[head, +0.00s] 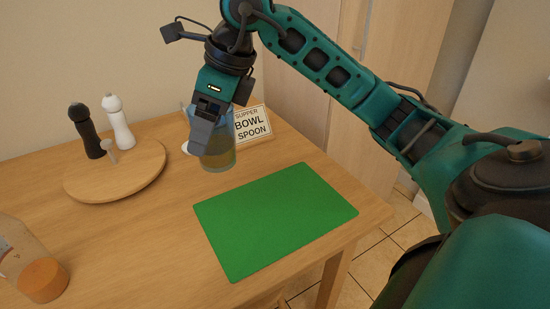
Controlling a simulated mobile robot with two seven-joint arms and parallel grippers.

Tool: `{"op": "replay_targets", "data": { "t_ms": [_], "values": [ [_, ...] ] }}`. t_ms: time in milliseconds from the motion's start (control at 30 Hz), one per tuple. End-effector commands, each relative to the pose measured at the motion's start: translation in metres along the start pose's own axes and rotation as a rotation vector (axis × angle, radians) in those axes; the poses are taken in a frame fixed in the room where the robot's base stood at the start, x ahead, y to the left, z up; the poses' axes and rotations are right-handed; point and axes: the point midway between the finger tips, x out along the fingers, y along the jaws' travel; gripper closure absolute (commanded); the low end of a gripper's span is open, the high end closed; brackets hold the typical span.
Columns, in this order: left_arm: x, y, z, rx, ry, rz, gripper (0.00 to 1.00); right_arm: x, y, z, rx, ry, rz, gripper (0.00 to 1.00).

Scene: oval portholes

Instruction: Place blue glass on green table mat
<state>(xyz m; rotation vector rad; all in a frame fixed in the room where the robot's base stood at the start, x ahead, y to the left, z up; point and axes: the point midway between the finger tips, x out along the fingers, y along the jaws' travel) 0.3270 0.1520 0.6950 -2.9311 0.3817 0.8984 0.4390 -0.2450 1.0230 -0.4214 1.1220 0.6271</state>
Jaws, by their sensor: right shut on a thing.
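The blue glass (220,158) is see-through, bluish above and yellowish lower down, and stands upright beyond the far left part of the mat. My right gripper (207,130) points down from above and is shut on the glass at its upper left side. I cannot tell whether the glass base touches the table. The green table mat (275,220) is a flat bare rectangle near the table's right corner. My left gripper is not in view.
A sign reading "SUPPER BOWL SPOON" (252,124) stands just right of the glass. A round wooden board (130,180) holds a black shaker (86,132) and a white shaker (118,123). A corked bottle (40,278) lies at the lower left. The table between is clear.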

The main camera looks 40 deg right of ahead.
Motion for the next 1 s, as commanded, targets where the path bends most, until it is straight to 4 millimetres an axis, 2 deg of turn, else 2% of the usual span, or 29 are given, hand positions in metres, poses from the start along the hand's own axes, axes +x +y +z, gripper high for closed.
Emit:
{"op": "replay_targets", "data": {
  "t_ms": [167, 267, 367, 800, 1000],
  "values": [
    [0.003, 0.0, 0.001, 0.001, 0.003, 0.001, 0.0, -0.011, -0.002, 0.0, 0.121, -0.002, -0.051, 0.62],
    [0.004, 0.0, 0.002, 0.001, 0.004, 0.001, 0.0, -0.008, -0.002, -0.003, 0.149, 0.0, -0.061, 0.62],
    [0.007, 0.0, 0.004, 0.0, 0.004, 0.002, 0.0, 0.007, -0.002, -0.01, 0.157, 0.004, -0.061, 0.62],
    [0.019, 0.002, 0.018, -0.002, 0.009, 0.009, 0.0, 0.108, -0.002, -0.052, 0.156, 0.005, -0.06, 0.62],
    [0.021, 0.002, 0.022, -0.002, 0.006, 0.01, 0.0, 0.13, -0.002, -0.06, 0.154, 0.0, -0.061, 0.62]
  ]
}}
